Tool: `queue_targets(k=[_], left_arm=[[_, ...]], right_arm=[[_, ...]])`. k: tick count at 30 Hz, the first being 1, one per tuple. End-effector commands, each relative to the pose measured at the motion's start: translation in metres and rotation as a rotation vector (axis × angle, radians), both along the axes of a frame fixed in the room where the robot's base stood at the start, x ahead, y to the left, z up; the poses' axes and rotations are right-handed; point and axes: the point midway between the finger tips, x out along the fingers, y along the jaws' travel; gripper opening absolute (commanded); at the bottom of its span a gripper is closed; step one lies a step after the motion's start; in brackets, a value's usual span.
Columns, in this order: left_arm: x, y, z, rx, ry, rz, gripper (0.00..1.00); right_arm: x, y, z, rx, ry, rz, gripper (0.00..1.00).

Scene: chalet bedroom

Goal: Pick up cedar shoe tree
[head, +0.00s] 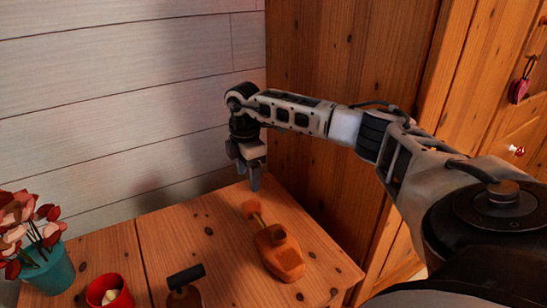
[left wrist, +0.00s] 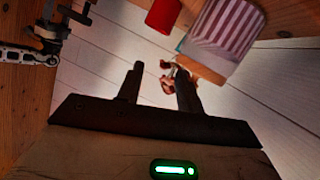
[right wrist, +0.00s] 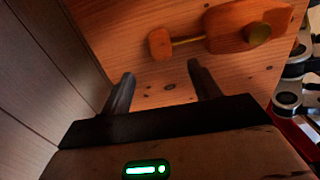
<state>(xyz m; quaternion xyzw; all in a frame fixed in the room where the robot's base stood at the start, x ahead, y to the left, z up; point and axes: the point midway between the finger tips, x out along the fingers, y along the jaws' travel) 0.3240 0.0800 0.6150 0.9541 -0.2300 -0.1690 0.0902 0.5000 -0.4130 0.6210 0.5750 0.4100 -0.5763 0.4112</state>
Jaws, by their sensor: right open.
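The cedar shoe tree (head: 280,256) lies on the wooden tabletop. It has an orange-brown front block with a round knob, a thin rod and a small heel block. It also shows along the top of the right wrist view (right wrist: 235,30). My right gripper (head: 250,184) points down at the back of the table, just beyond the heel block. In the right wrist view its fingers (right wrist: 160,72) are apart and empty, with the heel block ahead of them, not between them. My left gripper (left wrist: 159,70) is outside the head view; its fingers are apart in the left wrist view.
The tabletop (head: 190,235) also holds a red cup (head: 108,292), a teal pot (head: 48,270) of flowers and a dark-handled object (head: 186,282). A white plank wall (head: 120,100) stands behind, a wooden cabinet (head: 340,55) at right. A striped cloth-like item (left wrist: 225,30) shows in the left wrist view.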

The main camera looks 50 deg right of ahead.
Motion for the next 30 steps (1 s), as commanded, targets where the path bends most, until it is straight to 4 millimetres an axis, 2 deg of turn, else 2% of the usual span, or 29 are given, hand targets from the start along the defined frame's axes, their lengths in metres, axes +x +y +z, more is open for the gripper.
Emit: queue_targets(k=[1, 3, 11, 16, 19, 21, 28, 29, 30], left_arm=[[0.001, -0.001, -0.002, -0.016, -0.004, 0.0, 0.36], [0.001, -0.002, 0.0, -0.035, -0.008, -0.001, 0.36], [0.002, -0.004, 0.002, -0.066, -0.011, -0.002, 0.36], [0.001, -0.006, -0.006, -0.109, -0.005, -0.007, 0.36], [0.004, -0.009, 0.009, -0.173, -0.033, -0.006, 0.36], [0.004, -0.01, 0.01, -0.193, -0.035, -0.008, 0.36], [0.004, -0.011, 0.012, -0.203, -0.032, -0.009, 0.36], [0.004, -0.011, 0.012, -0.203, -0.032, -0.009, 0.36], [0.004, -0.011, 0.012, -0.202, -0.033, -0.009, 0.36]], right_arm=[[-0.001, 0.0, -0.013, 0.0, 0.003, 0.0, 0.62], [0.0, 0.0, -0.023, 0.0, 0.001, 0.0, 0.62], [0.0, 0.001, -0.038, 0.002, -0.001, 0.002, 0.62], [-0.001, 0.002, -0.061, 0.002, 0.003, 0.003, 0.62], [-0.001, 0.002, -0.076, 0.003, 0.001, 0.002, 0.62], [-0.001, 0.002, -0.084, 0.002, 0.0, 0.002, 0.62], [-0.001, 0.002, -0.085, 0.002, -0.002, 0.003, 0.62], [-0.001, 0.002, -0.085, 0.003, -0.002, 0.003, 0.59], [-0.001, 0.002, -0.085, 0.003, -0.002, 0.003, 0.48]])
